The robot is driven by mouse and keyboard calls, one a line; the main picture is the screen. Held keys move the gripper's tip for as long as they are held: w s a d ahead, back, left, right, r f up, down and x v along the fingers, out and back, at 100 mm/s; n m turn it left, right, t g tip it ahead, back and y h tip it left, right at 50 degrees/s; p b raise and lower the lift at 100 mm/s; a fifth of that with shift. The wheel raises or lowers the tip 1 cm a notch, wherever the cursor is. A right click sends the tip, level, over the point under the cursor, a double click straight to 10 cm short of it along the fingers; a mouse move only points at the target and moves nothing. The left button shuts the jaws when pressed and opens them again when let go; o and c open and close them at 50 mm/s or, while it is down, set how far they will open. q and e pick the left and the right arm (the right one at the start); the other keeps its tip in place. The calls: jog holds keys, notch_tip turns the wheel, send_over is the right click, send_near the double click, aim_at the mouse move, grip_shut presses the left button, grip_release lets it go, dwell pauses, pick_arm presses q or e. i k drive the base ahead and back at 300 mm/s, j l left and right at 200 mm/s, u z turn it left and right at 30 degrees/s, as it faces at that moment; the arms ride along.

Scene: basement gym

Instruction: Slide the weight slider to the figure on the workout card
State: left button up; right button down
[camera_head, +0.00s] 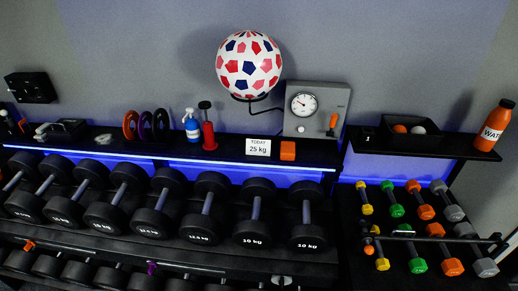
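The workout card (258,147) is a small white sign on the shelf that reads "TODAY 25 kg". A small orange block (288,151) stands just right of it. A thin dark bar (440,239) runs across the coloured dumbbells at the right, with a small orange piece near its left end. I cannot tell which part is the weight slider, and no weight scale figures are readable. Neither of my grippers shows in the head view.
A shelf (100,148) holds a blue bottle (192,124), a red pump (208,130) and coloured rings. Above are a patterned ball (248,64) and a gauge box (315,98). Black dumbbells (256,212) fill the rack below. An orange bottle (494,125) stands at right.

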aim_at(30, 244)
jog(key=u, duration=2)
jog(key=i+j+z, duration=0.3)
jog(key=i+j, duration=0.2)
jog(key=i, duration=0.1)
